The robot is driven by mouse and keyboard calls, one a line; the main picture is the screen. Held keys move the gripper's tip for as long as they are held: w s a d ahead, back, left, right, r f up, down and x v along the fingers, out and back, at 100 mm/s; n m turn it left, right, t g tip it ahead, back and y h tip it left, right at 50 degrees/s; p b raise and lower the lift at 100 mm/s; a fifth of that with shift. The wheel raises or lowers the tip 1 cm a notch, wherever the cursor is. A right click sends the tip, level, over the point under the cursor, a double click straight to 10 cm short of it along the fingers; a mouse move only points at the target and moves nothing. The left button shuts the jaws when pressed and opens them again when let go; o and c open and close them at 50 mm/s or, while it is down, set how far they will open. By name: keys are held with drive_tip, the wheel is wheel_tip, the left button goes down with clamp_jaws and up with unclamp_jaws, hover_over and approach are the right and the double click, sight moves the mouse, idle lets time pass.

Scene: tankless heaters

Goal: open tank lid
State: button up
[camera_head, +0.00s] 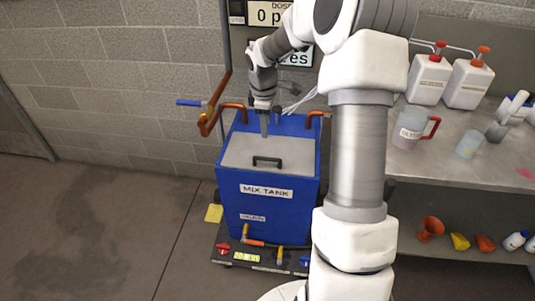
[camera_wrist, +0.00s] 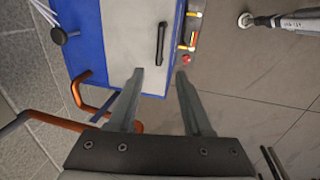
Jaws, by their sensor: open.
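The blue mix tank (camera_head: 265,211) stands against the block wall, with its grey lid (camera_head: 238,151) lying flat in its top. A black bar handle (camera_head: 267,161) sits near the lid's front edge. In the wrist view the lid (camera_wrist: 128,30) and its handle (camera_wrist: 161,43) show at the top, beyond the fingertips. My gripper (camera_head: 265,130) is above the back part of the lid, behind the handle in the head view. In the wrist view my gripper (camera_wrist: 160,74) has its two fingers apart with nothing between them. The handle is apart from the fingers.
Orange-brown pipes (camera_head: 213,107) rise at the tank's back left, one with a blue lever (camera_head: 188,102). A steel bench (camera_head: 460,168) on the right bears a pitcher (camera_head: 408,131) and white jugs (camera_head: 428,79). The floor to the left (camera_head: 90,220) is clear.

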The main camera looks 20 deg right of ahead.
sight(268, 158)
drive_tip(key=w+f+b, duration=0.1)
drive_tip(key=f, duration=0.4)
drive_tip(key=d+f+b, duration=0.1)
drive_tip(key=f, duration=0.4)
drive_tip(key=w+f+b, duration=0.1)
drive_tip(key=f, duration=0.5)
drive_tip(key=shift+w+d, duration=0.3)
drive_tip(key=shift+r, duration=0.1)
clamp_jaws()
idle(0.4)
